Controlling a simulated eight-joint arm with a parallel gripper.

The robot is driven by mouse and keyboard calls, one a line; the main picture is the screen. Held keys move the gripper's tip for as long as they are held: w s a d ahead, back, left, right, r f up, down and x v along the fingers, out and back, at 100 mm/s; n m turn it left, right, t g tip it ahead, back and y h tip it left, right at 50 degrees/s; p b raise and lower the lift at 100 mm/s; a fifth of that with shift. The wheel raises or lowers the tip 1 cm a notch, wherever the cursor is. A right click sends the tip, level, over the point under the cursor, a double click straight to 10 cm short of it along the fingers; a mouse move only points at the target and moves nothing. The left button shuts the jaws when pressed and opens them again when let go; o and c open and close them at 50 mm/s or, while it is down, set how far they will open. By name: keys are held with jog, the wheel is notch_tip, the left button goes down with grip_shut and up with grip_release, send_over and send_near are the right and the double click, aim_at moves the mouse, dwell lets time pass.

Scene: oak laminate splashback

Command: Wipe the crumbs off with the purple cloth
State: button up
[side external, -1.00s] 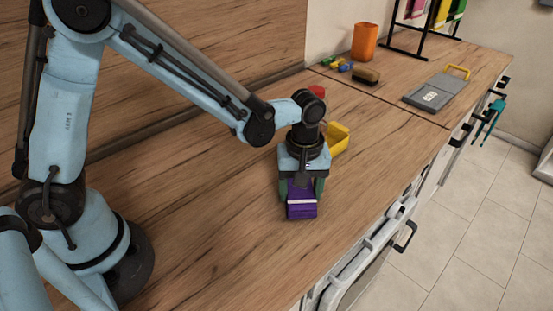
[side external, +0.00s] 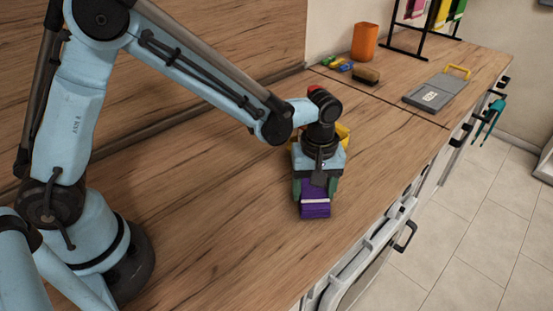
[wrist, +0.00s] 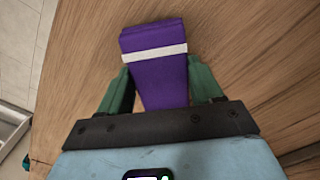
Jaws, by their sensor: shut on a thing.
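The purple cloth (side external: 315,208), folded with a white stripe, is held in my gripper (side external: 316,187) low at the wooden counter. In the wrist view the cloth (wrist: 158,75) sits between the two green fingers of my gripper (wrist: 160,90), which are shut on its sides. I cannot tell for sure whether its underside touches the counter (side external: 220,210). No crumbs can be made out in either view.
A yellow object (side external: 342,132) is partly hidden behind my gripper. A rack (side external: 425,25) holds coloured cloths. The counter's front edge is to the right; its left part is clear.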

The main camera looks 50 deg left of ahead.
aim_at(286, 202)
jog(key=shift+s+a+f, duration=0.1)
jog(key=shift+s+a, duration=0.5)
jog(key=shift+s, duration=0.1)
jog(key=shift+s+a, duration=0.1)
jog(key=shift+s+a+f, duration=0.1)
jog(key=shift+s+a, duration=0.5)
jog(key=shift+s, duration=0.05)
jog(key=shift+s+a, duration=0.55)
jog(key=shift+s, duration=0.15)
jog(key=shift+w+d, duration=1.9)
jog(key=shift+w, duration=0.3)
jog(key=shift+s+a, duration=0.65)
jog(key=shift+s, duration=0.1)
jog(key=shift+s+a, duration=0.1)
jog(key=shift+s+a, duration=0.45)
jog(key=shift+s, duration=0.05)
jog(key=shift+d, duration=0.1)
